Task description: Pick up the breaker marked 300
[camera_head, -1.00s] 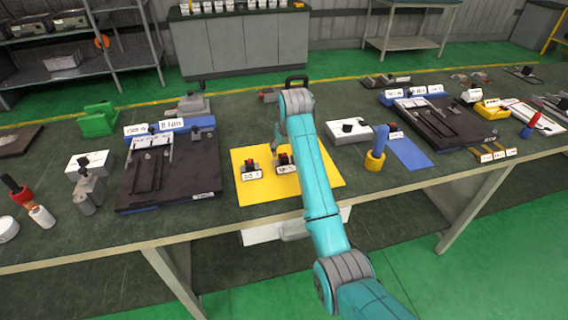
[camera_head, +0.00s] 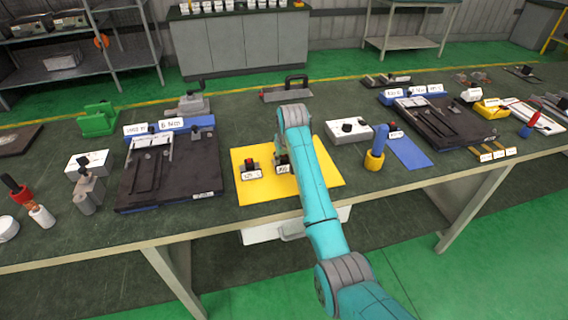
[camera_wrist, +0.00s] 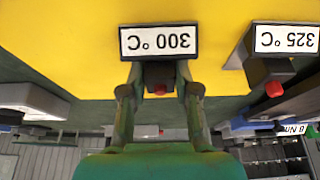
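The breaker marked 300 (camera_wrist: 158,42) is a black block with a white "300 °C" label and a red button, upside down in the wrist view. In the head view it stands on the yellow mat (camera_head: 318,186), its label (camera_head: 283,169) showing below my gripper (camera_head: 283,157). In the wrist view my gripper (camera_wrist: 160,85) has one finger on each side of the breaker's body. The fingers look spread around it, but whether they touch it is hard to tell. My gripper hides the breaker's top in the head view.
A second breaker, marked 325 (camera_wrist: 285,42), stands beside it on the mat, left of it in the head view (camera_head: 250,171). A dark fixture plate (camera_head: 170,180) lies left of the mat.

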